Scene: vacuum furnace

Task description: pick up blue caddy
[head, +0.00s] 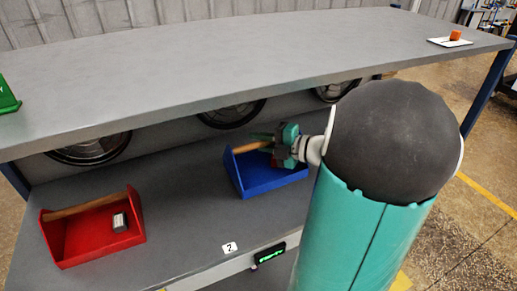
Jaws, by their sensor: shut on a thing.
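The blue caddy (262,184) sits on the lower shelf, near the middle of the picture. It is an open blue box with a light wooden handle bar (250,147) across its top. My gripper (270,145) is at the caddy's handle, shut on it. The gripper's green and dark parts hide the right part of the handle and some of the caddy's inside. A bit of red shows inside the caddy behind the gripper, too small to make out. The caddy looks upright; I cannot tell whether its base touches the shelf.
A red caddy (85,246) with a wooden handle and a small grey item (120,222) stands left on the lower shelf (185,235). The upper shelf (220,60) overhangs behind and above. A white label "2" (230,247) and a green display (270,253) mark the front edge.

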